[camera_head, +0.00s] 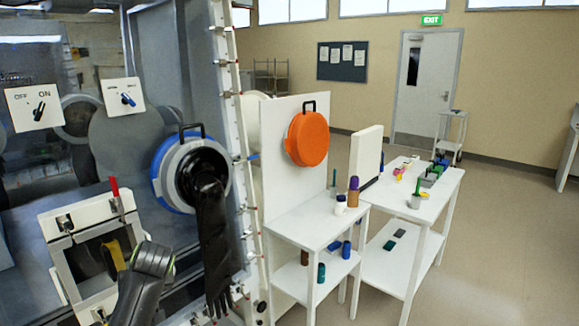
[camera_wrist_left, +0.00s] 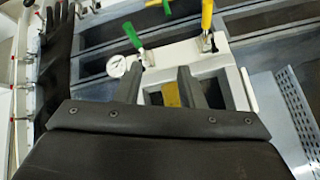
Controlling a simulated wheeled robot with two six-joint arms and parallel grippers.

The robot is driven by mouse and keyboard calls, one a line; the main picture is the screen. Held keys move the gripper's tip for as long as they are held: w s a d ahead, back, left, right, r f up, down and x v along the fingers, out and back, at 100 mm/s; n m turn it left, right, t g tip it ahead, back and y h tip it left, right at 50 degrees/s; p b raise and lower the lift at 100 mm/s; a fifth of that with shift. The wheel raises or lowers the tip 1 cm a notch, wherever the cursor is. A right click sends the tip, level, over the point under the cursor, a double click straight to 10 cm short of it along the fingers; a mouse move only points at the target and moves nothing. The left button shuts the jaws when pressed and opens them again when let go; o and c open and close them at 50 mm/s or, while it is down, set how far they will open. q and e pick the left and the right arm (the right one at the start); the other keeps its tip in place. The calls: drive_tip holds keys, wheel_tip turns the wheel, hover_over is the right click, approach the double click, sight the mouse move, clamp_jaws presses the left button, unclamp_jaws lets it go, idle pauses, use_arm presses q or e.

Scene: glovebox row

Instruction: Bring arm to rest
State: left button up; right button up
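My left gripper (camera_wrist_left: 160,78) is open in the left wrist view, with its two dark fingers apart. Nothing is clasped between them. Beyond the fingers is a white framed hatch (camera_wrist_left: 205,57) with an ochre piece (camera_wrist_left: 171,93) in its opening; I cannot tell its distance from the fingers. In the head view, a dark link of my arm (camera_head: 146,275) stands in front of the white-framed hatch (camera_head: 75,222); the left fingertips cannot be made out there. My right gripper is in neither view.
A black glove (camera_head: 213,245) hangs from a blue-rimmed port (camera_head: 160,180) beside my arm. A green handle (camera_wrist_left: 132,35), a yellow handle (camera_wrist_left: 207,17) and a gauge (camera_wrist_left: 116,67) lie near the gripper. White tables (camera_head: 315,228) with small items stand right; open floor lies beyond.

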use_arm(q)
drive_tip(key=s+d+f+m+h, duration=0.1)
drive_tip(key=s+f+m, duration=0.1)
drive_tip(key=s+f, duration=0.7)
drive_tip(key=s+d+f+m+h, duration=0.1)
drive_tip(key=s+f, duration=0.5)
drive_tip(key=s, duration=0.5)
drive_tip(key=s+d+m+h, duration=0.2)
drive_tip(key=s, duration=1.7)
wheel_tip(320, 180, down, 25)
drive_tip(key=a+g+b, duration=0.1)
drive_tip(key=g, duration=0.1)
drive_tip(key=s+d+f+g+b, duration=0.1)
drive_tip(key=s+f, duration=1.5)
drive_tip(key=f, duration=0.2)
drive_tip(key=shift+h, duration=0.4)
